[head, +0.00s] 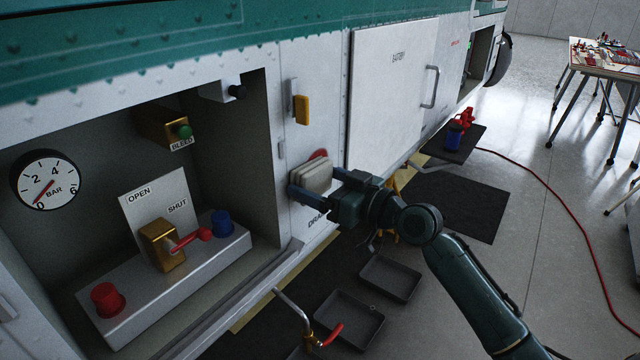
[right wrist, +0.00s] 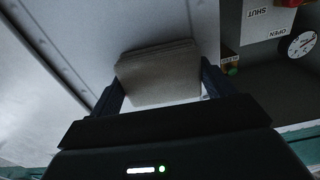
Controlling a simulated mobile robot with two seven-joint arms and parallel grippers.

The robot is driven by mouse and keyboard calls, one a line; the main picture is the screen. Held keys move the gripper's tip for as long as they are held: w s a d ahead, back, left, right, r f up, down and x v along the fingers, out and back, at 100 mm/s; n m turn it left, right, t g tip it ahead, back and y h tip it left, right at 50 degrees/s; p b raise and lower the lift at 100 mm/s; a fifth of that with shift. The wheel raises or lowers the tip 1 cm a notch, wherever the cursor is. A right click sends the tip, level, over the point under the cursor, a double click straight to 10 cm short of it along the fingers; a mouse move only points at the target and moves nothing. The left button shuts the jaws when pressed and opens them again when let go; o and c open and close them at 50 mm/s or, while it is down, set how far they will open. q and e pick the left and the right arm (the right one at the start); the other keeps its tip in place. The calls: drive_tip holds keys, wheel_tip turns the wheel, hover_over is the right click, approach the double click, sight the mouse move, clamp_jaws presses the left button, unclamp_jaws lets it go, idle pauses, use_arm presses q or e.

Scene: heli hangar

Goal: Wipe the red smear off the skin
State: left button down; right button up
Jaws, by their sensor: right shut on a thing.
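The red smear (head: 319,154) shows as a small red patch on the white helicopter skin (head: 322,120), just above the pad in the head view. My right gripper (head: 312,190) is shut on a beige-grey wiping pad (head: 311,174), held flat against or very close to the skin; contact is hard to tell. The pad hides whatever part of the smear lies behind it. In the right wrist view the pad (right wrist: 158,75) sits between the two fingers, and no red smear shows there. My left gripper is in neither view.
Left of the pad is an open bay with a gauge (head: 45,180), a red-handled valve (head: 190,240) and a bleed knob (head: 183,131). A yellow tab (head: 302,109) sticks out above the pad. Grey trays (head: 348,322) lie on the floor below. A battery door (head: 390,95) is at right.

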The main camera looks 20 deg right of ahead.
sight(332, 173)
drive_tip(key=shift+w+d+b, duration=0.3)
drive_tip(key=shift+d+b, duration=0.15)
drive_tip(key=shift+b, duration=0.3)
drive_tip(key=shift+w+d+b, duration=0.5)
drive_tip(key=shift+d+b, duration=0.05)
drive_tip(key=shift+b, duration=0.2)
drive_tip(key=shift+w+d+r+b, duration=0.2)
drive_tip(key=shift+w+d+b, duration=0.2)
drive_tip(key=shift+d+b, duration=0.15)
drive_tip(key=w+d+b, duration=0.1)
drive_tip(key=b, duration=0.1)
drive_tip(key=w+d+b, duration=0.1)
drive_tip(key=d+b, duration=0.1)
drive_tip(key=shift+w, duration=0.1)
